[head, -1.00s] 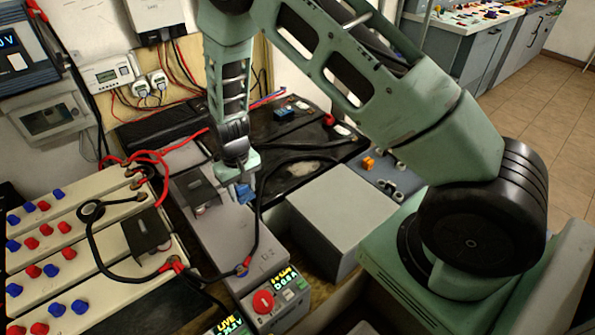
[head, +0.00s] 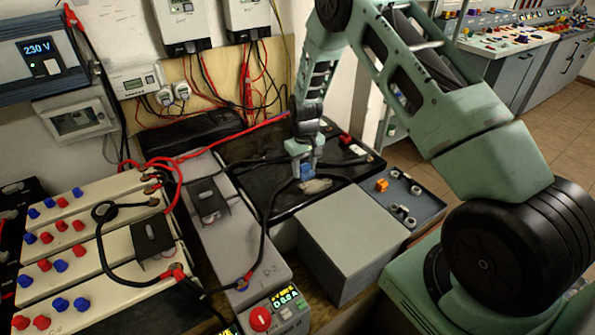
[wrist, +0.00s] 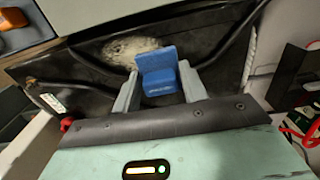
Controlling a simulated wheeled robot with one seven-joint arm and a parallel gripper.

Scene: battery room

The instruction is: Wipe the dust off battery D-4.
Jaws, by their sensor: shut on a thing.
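My gripper (head: 304,176) is shut on a blue block (wrist: 160,76), which also shows in the head view (head: 306,172). The block is low over a black battery (head: 250,170), beside a pale dusty patch (head: 317,186) on its top. The patch also shows in the wrist view (wrist: 130,50), just beyond the fingers and partly behind the block. I cannot tell whether the block touches the battery. I cannot read a D-4 label on the black battery. The grey battery (head: 236,250) to its left is marked D-2.
A grey box (head: 350,235) stands in front of the black battery. A tray (head: 425,205) with an orange piece and metal fittings is to its right. Black cables (head: 268,220) cross the battery tops. Cream batteries (head: 110,265) with red and blue caps stand at left.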

